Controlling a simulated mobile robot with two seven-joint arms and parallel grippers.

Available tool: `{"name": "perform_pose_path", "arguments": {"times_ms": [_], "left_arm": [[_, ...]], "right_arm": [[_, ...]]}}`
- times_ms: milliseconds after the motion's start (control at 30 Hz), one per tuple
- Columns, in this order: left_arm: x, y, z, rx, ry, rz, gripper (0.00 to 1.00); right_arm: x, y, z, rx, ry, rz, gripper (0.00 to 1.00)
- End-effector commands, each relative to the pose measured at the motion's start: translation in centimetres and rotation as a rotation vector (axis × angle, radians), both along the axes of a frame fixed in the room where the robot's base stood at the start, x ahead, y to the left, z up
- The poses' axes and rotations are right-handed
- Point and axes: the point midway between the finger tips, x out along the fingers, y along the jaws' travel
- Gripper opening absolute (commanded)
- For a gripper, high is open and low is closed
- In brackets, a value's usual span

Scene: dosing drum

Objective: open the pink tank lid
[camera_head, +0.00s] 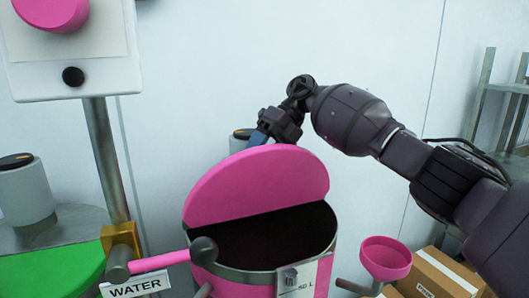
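The pink tank (250,287) stands at the lower middle with a metal rim and a dark interior. Its pink lid (255,184) is tilted up and back, so the tank's mouth is open. My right arm reaches in from the right, and its gripper (258,138) is at the upper back edge of the lid. The lid partly hides the fingertips, so I cannot tell if they touch or grip it. My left gripper is not in view.
A pink-handled valve lever (160,260) and a WATER label (135,284) are at the lower left. A pink funnel (386,257) and cardboard boxes (440,275) are at the lower right. A control box (75,60) on a metal post stands at the left. A metal shelf (505,88) is at the far right.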

Motion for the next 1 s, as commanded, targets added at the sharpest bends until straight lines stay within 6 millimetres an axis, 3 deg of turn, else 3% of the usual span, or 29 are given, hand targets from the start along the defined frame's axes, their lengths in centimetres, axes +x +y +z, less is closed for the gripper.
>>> {"name": "perform_pose_path", "arguments": {"times_ms": [267, 633, 1000], "left_arm": [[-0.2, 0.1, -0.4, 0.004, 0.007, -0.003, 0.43], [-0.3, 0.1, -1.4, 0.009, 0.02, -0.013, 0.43], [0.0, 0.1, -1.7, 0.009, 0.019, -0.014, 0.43]], "right_arm": [[0.7, -1.1, 1.4, 0.001, -0.001, -0.002, 0.61], [2.8, -5.0, 6.1, 0.001, 0.002, -0.003, 0.61], [3.4, -6.3, 8.0, 0.0, 0.001, -0.001, 0.61]]}}
